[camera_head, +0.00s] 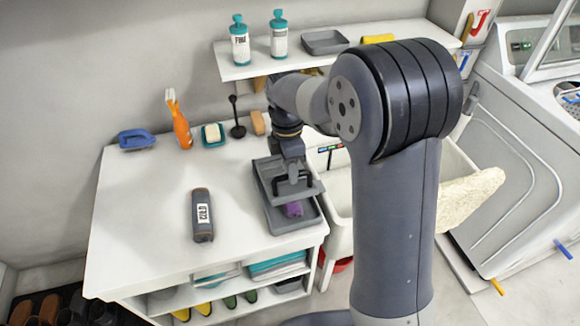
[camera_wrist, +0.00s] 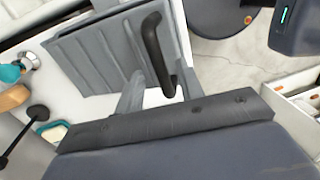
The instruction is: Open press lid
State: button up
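The grey press (camera_head: 270,205) stands at the right end of the white counter. Its lid (camera_head: 312,188) is tilted up above the base, and a purple item (camera_head: 292,210) shows in the base below it. A black handle (camera_head: 293,186) stands on the lid. My gripper (camera_head: 292,176) is over the lid, at the handle. In the wrist view, the ribbed lid (camera_wrist: 92,58) and the black handle (camera_wrist: 155,50) are close ahead. My gripper's fingers (camera_wrist: 160,85) are apart, one on each side of the handle's near end; firm contact is not visible.
A dark labelled cylinder (camera_head: 203,214) lies on the counter left of the press. A spray bottle (camera_head: 180,124), blue brush (camera_head: 136,139) and soap dish (camera_head: 213,135) are along the back. A shelf (camera_head: 250,70) with bottles hangs behind. The counter's left half is mostly clear.

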jog(key=shift+s+f, duration=0.1)
jog(key=shift+f, duration=0.05)
jog(key=shift+c, duration=0.3)
grip_shut()
dwell(0.3)
